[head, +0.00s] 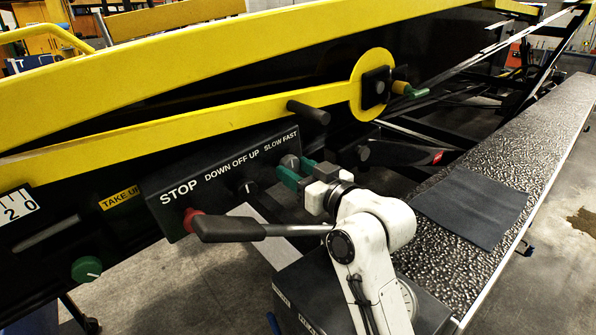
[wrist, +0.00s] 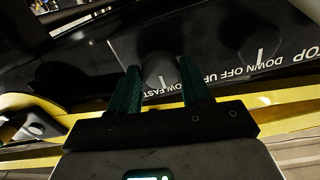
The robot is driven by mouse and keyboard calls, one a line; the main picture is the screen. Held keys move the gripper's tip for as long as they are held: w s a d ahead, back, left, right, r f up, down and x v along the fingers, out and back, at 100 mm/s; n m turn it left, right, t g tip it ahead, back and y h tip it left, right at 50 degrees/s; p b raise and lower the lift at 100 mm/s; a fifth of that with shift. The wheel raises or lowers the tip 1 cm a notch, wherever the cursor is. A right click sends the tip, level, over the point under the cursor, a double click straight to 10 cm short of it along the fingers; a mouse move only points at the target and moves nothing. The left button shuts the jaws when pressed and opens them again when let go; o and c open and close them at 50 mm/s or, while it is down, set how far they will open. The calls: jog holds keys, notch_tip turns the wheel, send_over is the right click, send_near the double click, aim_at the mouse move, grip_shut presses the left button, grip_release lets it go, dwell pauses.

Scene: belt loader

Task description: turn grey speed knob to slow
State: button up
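The grey speed knob (head: 290,162) sits on the dark control panel (head: 165,182), just below the SLOW FAST label (head: 281,140). My gripper (head: 293,176) is right at it, and its green fingers partly cover the knob in the head view. In the wrist view the label is upside down and the knob (wrist: 159,70) lies between the two green fingertips (wrist: 159,68). The fingers are spread, one on each side of it; I cannot tell whether they touch it. A short pale pointer mark shows on the knob, on the side towards the label.
A black selector knob (head: 247,188) under DOWN OFF UP and a red STOP button (head: 190,218) sit left on the panel. A black lever handle (head: 228,229) crosses below. A black bar (head: 308,112) sticks out above. A textured running board (head: 470,262) lies right.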

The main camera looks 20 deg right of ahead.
jog(key=o, duration=0.4)
jog(key=shift+s, duration=0.1)
jog(key=b+v, duration=0.1)
jog(key=v, duration=0.9)
jog(key=shift+s, duration=0.3)
jog(key=shift+d, duration=0.1)
